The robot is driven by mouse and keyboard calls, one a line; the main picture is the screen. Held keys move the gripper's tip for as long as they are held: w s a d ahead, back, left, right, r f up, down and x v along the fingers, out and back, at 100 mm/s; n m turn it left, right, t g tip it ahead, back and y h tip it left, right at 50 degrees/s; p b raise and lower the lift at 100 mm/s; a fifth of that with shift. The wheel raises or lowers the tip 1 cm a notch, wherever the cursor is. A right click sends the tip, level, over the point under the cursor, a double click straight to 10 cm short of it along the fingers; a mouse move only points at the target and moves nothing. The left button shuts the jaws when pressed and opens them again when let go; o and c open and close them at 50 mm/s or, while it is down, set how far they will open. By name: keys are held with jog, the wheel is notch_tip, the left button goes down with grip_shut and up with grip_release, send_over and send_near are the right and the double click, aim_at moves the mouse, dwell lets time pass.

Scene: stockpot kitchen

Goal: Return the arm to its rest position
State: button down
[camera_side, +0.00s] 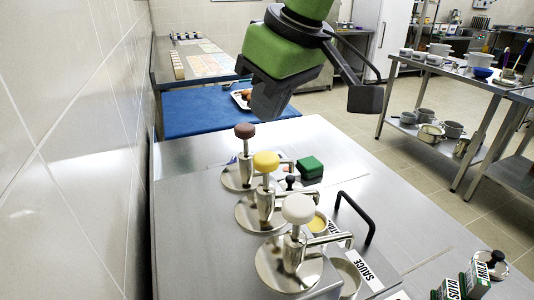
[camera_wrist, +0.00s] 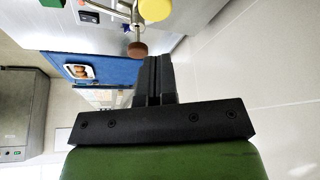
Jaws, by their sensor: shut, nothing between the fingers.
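My gripper (camera_side: 268,98), dark grey on a green wrist, is in the air above the far end of the steel counter (camera_side: 190,240). Its fingers are shut and empty. In the wrist view my gripper (camera_wrist: 152,62) shows its two dark fingers side by side. It is apart from the three pump dispensers, which have a brown knob (camera_side: 245,131), a yellow knob (camera_side: 266,161) and a white knob (camera_side: 298,208). In the wrist view the brown knob (camera_wrist: 137,49) and yellow knob (camera_wrist: 155,9) lie beyond the fingertips.
A green box (camera_side: 311,167) and a black handle (camera_side: 357,214) stand right of the pumps. A blue surface (camera_side: 205,112) with a tray (camera_side: 240,99) lies behind the counter. A tiled wall (camera_side: 60,150) runs along the left. A steel table (camera_side: 465,78) with pots stands right.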

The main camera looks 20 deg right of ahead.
jog(key=shift+r, duration=0.7)
jog(key=s+d+r+m, duration=0.3)
jog(key=s+d+r, duration=0.15)
jog(key=d, duration=0.45)
jog(key=s+d+f+m+t, duration=0.1)
jog(key=s+d+m, duration=0.2)
jog(key=s+d, duration=0.3)
jog(key=s+d+f+m+t, duration=0.2)
jog(key=s+d+m, duration=0.2)
jog(key=s, duration=0.7)
jog(key=shift+d+f, duration=0.2)
jog(key=shift+d, duration=0.85)
jog(key=c, duration=1.8)
grip_release()
